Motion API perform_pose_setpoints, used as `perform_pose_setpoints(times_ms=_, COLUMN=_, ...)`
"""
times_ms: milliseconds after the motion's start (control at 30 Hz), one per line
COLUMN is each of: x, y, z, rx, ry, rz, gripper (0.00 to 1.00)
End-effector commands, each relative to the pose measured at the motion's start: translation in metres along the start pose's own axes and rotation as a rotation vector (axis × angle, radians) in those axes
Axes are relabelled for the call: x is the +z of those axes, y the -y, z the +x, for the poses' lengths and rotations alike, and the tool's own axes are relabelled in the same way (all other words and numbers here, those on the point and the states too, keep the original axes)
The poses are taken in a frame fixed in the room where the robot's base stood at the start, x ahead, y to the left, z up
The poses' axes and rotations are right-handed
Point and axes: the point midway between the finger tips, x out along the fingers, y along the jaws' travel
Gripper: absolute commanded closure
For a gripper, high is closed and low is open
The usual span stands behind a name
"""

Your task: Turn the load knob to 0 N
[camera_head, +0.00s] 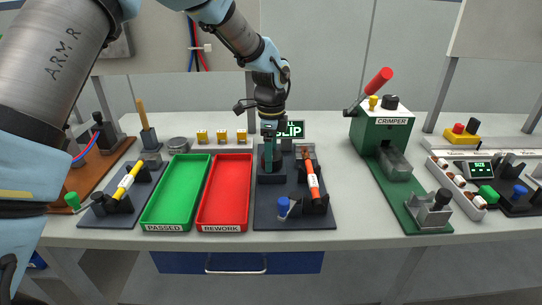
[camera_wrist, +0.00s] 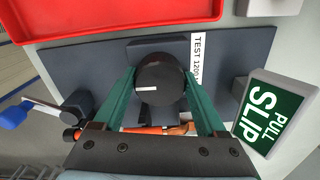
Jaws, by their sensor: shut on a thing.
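The load knob (camera_wrist: 160,85) is a round black knob with a short white pointer line, on a dark tester plate (camera_head: 267,215). My gripper (camera_wrist: 161,76) has its two green fingers shut on opposite sides of the knob. In the head view my gripper (camera_head: 269,150) reaches straight down over the back of the plate, and the fingers mostly hide the knob. A green display (camera_wrist: 268,113) reads "PULL SLIP"; in the head view the display (camera_head: 292,130) is partly behind my gripper.
On the plate, an orange piece (camera_head: 313,182) lies in a holder, and a blue-knobbed lever (camera_head: 283,204) stands at the front. The red rework tray (camera_head: 225,226) and green passed tray (camera_head: 164,226) lie left. The green crimper (camera_head: 382,135) is right, beyond bare table.

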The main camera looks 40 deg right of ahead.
Motion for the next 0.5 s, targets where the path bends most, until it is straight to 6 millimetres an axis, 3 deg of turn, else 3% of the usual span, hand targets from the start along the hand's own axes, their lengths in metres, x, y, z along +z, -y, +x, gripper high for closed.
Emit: perform_pose_setpoints(times_ms=500, x=0.0000, y=-0.0009, z=0.0004, rx=0.000, ry=0.002, rz=-0.414, gripper=0.82)
